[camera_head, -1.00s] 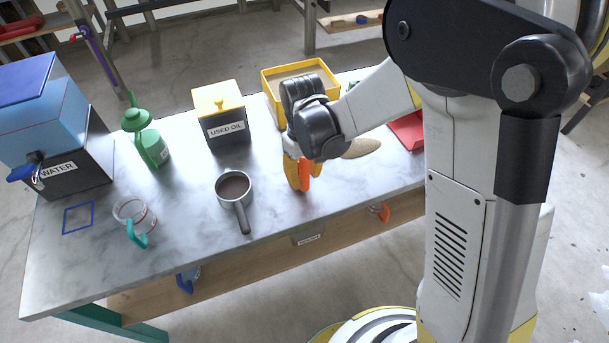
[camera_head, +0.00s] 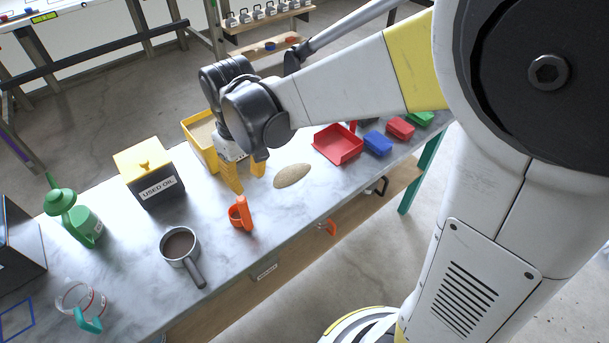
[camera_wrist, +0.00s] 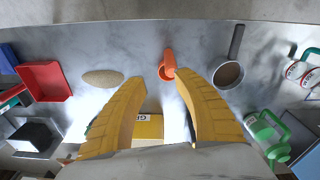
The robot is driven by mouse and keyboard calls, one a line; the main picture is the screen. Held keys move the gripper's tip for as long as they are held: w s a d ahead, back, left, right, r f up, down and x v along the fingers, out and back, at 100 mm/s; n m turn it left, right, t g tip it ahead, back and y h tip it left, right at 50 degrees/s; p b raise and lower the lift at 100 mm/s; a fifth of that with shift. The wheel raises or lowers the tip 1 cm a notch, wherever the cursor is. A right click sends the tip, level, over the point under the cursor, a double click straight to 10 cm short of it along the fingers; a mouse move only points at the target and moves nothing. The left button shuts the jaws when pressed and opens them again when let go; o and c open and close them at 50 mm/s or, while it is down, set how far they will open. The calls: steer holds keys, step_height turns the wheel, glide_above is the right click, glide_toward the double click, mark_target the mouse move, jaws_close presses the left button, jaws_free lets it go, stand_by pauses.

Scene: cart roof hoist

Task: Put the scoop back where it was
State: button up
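The orange scoop (camera_head: 240,215) stands on the grey marble tabletop (camera_head: 215,262), right of the pan. My gripper (camera_head: 245,180), with yellow fingers, is open and empty behind the scoop, apart from it. In the wrist view my gripper (camera_wrist: 162,95) has its fingers wide apart, and the scoop (camera_wrist: 166,66) shows beyond and between the tips. A sand pile (camera_head: 292,176) lies on the table right of my gripper. A yellow bin (camera_head: 190,124) of sandy material stands behind my gripper, partly hidden by it; it also shows in the wrist view (camera_wrist: 148,128).
A grey pan (camera_head: 180,244) of dark liquid, a used-oil box (camera_head: 157,190), a green can (camera_head: 85,228) and a clear jug (camera_head: 72,300) stand to the left. A red tray (camera_head: 338,145) and blue block (camera_head: 378,143) are right.

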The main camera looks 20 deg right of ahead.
steer(key=s+d+r+m+t, duration=0.5)
steer(key=s+d+r, duration=0.3)
steer(key=s+d, duration=0.3)
steer(key=shift+s+d+t, duration=0.3)
steer(key=shift+s+t, duration=0.2)
steer(key=shift+t, duration=0.2)
